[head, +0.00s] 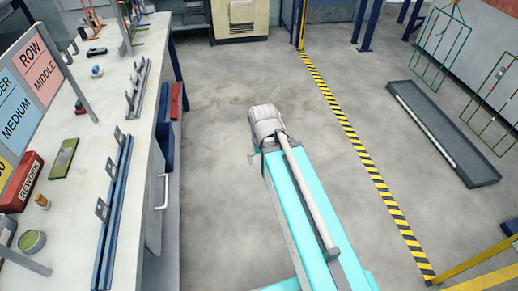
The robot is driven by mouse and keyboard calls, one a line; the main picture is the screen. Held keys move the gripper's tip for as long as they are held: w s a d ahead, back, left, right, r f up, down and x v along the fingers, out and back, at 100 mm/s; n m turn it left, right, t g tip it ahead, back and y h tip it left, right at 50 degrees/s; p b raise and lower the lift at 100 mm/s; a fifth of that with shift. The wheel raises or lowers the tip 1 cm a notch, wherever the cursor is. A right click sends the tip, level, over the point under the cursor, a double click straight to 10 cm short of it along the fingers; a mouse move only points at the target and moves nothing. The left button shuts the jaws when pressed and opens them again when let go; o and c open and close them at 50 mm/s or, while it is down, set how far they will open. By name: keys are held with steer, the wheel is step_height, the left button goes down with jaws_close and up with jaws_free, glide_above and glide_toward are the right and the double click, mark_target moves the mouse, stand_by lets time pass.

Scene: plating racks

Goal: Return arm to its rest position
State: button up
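My arm reaches from the bottom of the head view up to the middle, out over the open floor. Its turquoise link (305,215) carries a pale tube along the top. A rounded, whitish-grey joint (265,122) shows at its far end. I see no gripper fingers in this view. The arm is to the right of the workbench (125,110) and apart from it. Nothing held by the arm is visible.
The bench holds a red rework box (22,182), a green bowl (31,241), slotted rails (113,215) and signs (40,65). Grey floor (215,220) is clear around the arm. A yellow-black strip (360,150), a long dark tray (440,130) and hanging wire racks (443,45) lie right.

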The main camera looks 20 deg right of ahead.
step_height(320, 180, up, 4)
steer(key=p, duration=0.3)
steer(key=shift+p, duration=0.4)
steer(key=shift+f, duration=0.1)
